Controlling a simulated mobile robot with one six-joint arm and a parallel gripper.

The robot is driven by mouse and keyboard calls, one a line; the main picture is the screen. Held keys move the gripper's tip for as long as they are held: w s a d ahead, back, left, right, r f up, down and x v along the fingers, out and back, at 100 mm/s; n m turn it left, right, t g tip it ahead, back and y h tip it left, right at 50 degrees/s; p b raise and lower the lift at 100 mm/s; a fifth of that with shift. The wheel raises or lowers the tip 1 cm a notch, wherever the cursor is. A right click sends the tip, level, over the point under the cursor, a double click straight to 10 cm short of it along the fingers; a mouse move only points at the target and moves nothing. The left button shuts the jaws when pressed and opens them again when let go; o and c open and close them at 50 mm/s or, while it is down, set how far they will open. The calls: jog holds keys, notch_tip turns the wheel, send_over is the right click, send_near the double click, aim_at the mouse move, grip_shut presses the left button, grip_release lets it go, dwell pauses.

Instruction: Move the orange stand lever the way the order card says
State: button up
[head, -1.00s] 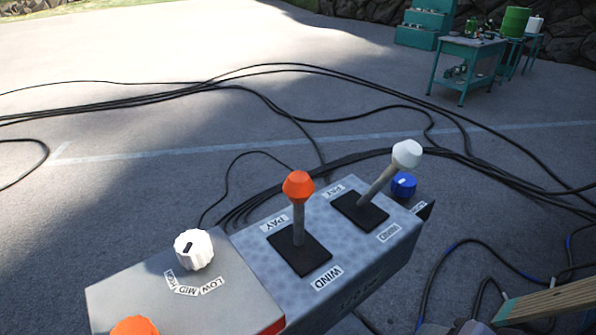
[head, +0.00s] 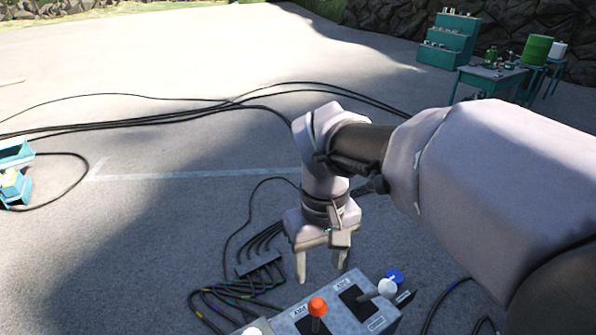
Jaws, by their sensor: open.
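The orange stand lever (head: 318,307) stands on the grey control box (head: 364,329) at the bottom of the head view. It looks about upright, and its lower part is near the picture's edge. My gripper (head: 320,276) points down with its two fingers apart and nothing between them. In the picture it is just above the orange knob, apart from it; how far beyond the lever it is, I cannot tell. The order card is not in view.
A white-knobbed lever (head: 387,288) leans right beside the orange one, with a blue knob (head: 395,275) behind it. Black cables (head: 225,300) lie on the ground behind the box. A teal table (head: 488,78) stands far right.

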aim_at(317, 312)
notch_tip(317, 312, down, 17)
jog(key=shift+d+r+b, duration=0.1)
jog(key=shift+d+b, duration=0.05)
jog(key=shift+b, duration=0.9)
grip_shut()
